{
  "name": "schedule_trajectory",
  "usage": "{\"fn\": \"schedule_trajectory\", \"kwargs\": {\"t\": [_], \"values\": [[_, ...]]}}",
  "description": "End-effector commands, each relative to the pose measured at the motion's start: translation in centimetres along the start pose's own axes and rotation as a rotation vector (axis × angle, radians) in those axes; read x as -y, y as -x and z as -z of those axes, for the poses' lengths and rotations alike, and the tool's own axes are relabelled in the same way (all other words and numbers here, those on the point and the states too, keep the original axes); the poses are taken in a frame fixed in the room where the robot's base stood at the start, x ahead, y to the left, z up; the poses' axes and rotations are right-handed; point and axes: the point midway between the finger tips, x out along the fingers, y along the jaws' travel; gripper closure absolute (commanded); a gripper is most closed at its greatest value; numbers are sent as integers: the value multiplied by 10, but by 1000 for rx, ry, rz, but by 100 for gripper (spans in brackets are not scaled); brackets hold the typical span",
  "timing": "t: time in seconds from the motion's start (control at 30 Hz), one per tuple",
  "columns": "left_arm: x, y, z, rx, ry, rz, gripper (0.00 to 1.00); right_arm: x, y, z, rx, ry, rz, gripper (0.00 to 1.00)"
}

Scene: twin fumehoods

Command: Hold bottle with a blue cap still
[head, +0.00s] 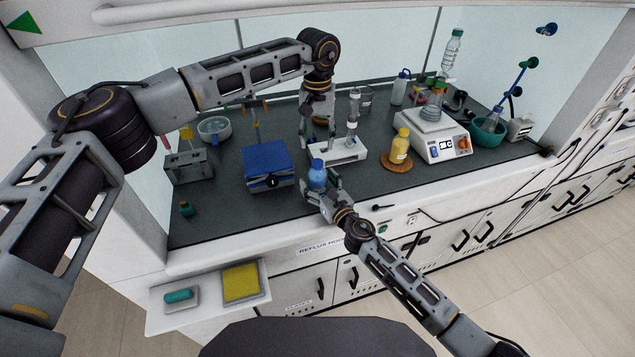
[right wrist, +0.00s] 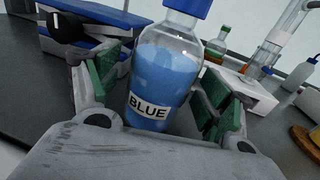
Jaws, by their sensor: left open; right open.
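The bottle with a blue cap (head: 317,176) stands upright on the dark worktop near the front edge of the fumehood. In the right wrist view the bottle (right wrist: 157,75) holds blue contents and has a label reading BLUE. My right gripper (head: 321,194) is around the bottle, with green-padded fingers on both sides. The fingers look open, with a gap visible at the right side. My left gripper (head: 313,125) is higher and farther back, pointing down near the white stand. It is open, and its fingertips are partly hard to make out.
A blue box-like jack (head: 266,163) stands left of the bottle. A white stand (head: 337,151) is just behind it. A yellow bottle (head: 400,146) on a brown round mat and a white hotplate (head: 440,142) stand to the right.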

Motion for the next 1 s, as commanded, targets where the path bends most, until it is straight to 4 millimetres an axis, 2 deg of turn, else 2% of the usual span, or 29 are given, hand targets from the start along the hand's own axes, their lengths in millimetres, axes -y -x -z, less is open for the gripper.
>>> {"fn": "schedule_trajectory", "kwargs": {"t": [0.2,0.8,0.83,1.0], "values": [[0,0,0,0,0,0,50,0,0,0,0,0,0,20],[0,0,0,0,0,0,50,0,0,0,0,0,0,97],[0,0,0,0,0,0,50,0,0,0,0,0,0,100],[-1,0,0,1,-2,-2,50,0,0,0,0,0,0,100]]}}
